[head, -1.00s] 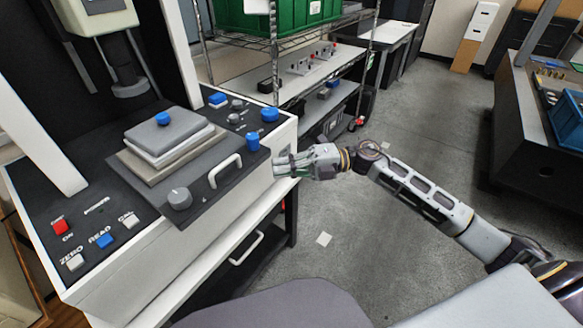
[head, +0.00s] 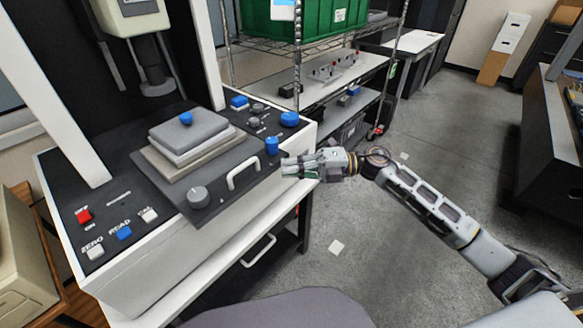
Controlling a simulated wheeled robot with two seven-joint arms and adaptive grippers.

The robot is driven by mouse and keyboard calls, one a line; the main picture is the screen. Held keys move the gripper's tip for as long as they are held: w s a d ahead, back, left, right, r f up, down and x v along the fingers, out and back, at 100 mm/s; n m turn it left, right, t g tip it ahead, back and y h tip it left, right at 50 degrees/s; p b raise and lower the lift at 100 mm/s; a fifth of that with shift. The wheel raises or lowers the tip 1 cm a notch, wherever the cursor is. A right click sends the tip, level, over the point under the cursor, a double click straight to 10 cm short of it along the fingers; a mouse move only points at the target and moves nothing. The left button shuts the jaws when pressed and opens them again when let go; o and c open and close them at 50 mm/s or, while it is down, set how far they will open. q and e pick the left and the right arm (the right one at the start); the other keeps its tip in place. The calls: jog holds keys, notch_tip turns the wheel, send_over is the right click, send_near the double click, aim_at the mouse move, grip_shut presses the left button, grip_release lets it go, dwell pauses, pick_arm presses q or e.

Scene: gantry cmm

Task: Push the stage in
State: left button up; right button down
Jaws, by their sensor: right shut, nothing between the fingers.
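The stage (head: 222,172) is a dark flat plate on top of the measuring machine (head: 130,283). Its front edge juts out over the machine's white front. My right gripper (head: 286,167) is shut and empty. In the picture it is just right of the handle, near the stage's right front corner. I cannot tell whether it touches anything. My left gripper is out of view.
A blue knob (head: 272,145) stands close to my right gripper, with another blue knob (head: 289,119) behind it. Red, blue and white buttons line the panel's left. A wire shelf with a green crate (head: 305,22) stands behind.

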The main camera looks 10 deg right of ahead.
aim_at(253, 155)
jog(key=shift+w+a, duration=0.1)
jog(key=shift+w+a, duration=0.8)
jog(key=shift+w, duration=0.35)
jog(key=shift+w+a, duration=0.85)
jog(key=shift+w, duration=0.25)
jog(key=shift+w+a, duration=0.8)
jog(key=shift+w, duration=0.35)
jog(key=shift+s, duration=0.1)
